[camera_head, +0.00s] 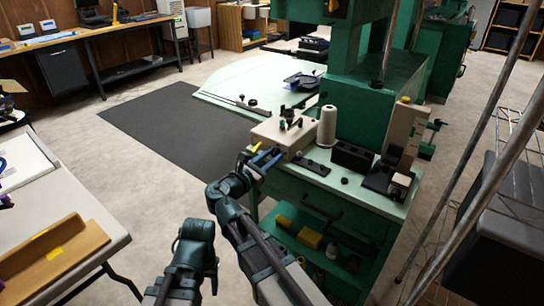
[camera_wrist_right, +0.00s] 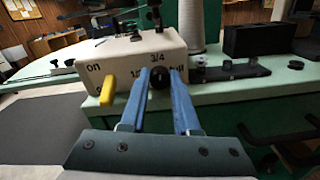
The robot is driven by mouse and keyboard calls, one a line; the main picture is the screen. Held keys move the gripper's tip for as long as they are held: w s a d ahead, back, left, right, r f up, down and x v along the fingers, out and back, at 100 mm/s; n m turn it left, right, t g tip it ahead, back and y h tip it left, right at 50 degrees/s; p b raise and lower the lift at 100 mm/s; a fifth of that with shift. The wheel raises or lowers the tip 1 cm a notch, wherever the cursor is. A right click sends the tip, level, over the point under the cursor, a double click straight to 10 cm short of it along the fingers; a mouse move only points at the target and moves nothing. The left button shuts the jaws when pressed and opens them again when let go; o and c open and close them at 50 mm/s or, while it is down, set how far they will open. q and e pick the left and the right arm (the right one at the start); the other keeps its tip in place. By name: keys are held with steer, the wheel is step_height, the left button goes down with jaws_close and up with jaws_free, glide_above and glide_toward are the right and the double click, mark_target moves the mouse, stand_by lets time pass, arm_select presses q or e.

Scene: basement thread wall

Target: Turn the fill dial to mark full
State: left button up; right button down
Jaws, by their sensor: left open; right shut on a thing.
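The fill dial is a round black knob (camera_wrist_right: 159,78) on the front of a cream box (camera_wrist_right: 104,58), with the marks 3/4 above, "1/2" at left and "full" at right, partly covered by my fingers. My right gripper (camera_wrist_right: 160,92) has its two blue fingers on either side of the knob, shut on it. In the head view, my right gripper (camera_head: 266,158) is at the front of the cream box (camera_head: 278,132). The dial's pointing direction cannot be told. A dark link of my left arm shows, but its gripper is not in view.
A yellow lever (camera_wrist_right: 107,88) by the "on" mark stands close left of my right gripper. A white thread cone (camera_head: 327,126) and a black box (camera_head: 352,157) stand to the right on the green bench (camera_head: 300,172). Open floor lies left of the bench.

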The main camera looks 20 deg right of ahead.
steer(key=m, duration=0.5)
steer(key=shift+m, duration=2.5)
steer(key=c, duration=0.6)
jaws_free()
steer(key=shift+c, duration=0.2)
steer(key=shift+f, duration=0.1)
